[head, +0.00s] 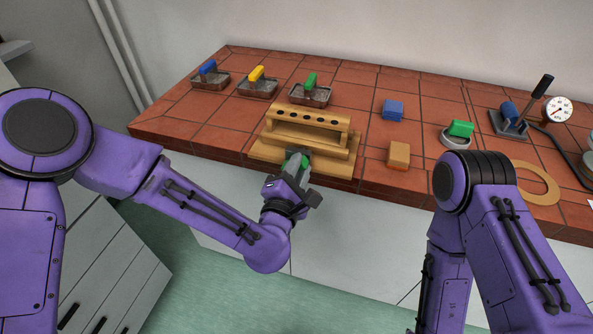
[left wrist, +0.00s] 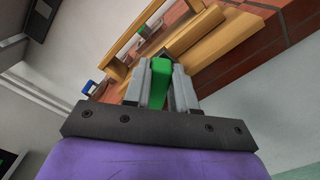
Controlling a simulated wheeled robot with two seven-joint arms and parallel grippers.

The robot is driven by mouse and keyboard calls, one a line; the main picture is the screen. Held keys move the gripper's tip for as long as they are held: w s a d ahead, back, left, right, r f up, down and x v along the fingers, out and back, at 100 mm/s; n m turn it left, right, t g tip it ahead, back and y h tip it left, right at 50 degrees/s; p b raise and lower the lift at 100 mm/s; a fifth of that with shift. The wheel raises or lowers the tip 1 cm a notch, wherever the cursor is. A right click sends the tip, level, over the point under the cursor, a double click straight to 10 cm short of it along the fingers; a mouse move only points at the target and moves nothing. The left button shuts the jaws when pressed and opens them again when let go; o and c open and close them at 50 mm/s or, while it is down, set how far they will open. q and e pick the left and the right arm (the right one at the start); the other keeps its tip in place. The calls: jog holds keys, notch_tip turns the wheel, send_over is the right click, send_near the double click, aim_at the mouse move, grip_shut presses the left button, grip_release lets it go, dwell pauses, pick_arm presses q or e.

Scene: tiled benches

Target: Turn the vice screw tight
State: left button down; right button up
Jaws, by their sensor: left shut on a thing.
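A wooden fixture (head: 325,121) with a row of holes in its upper bar stands at the bench's front edge. It also shows in the left wrist view (left wrist: 205,38). My left gripper (head: 297,172) is at its front side, shut on a green handle (left wrist: 161,84). The handle shows between both fingers in the left wrist view. It looks like the screw's handle, but the fingers hide where it meets the fixture, and no separate vice jaws can be made out. My right arm reaches down at the right; its gripper is out of view.
On the tiled bench (head: 185,115) stand several trays (head: 257,91) with coloured blocks, a blue block (head: 393,109), an orange block (head: 399,155), a green-topped round piece (head: 460,130), a tan ring (head: 540,190), a lever device (head: 508,122) and a gauge (head: 558,108).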

pick_arm(q)
jog(key=m, duration=0.1)
jog(key=m+b, duration=0.1)
jog(key=m, duration=0.1)
jog(key=shift+d+f+m, duration=0.15)
jog(key=shift+d+m, duration=0.05)
jog(key=shift+m, duration=0.1)
jog(key=shift+f+m+b, duration=0.2)
jog(key=shift+m+b, duration=0.25)
jog(key=shift+m, duration=1.25)
jog(key=c, duration=1.1)
grip_release()
jog(key=shift+o, duration=0.9)
jog(key=shift+d+f, duration=0.1)
jog(key=shift+f, duration=0.05)
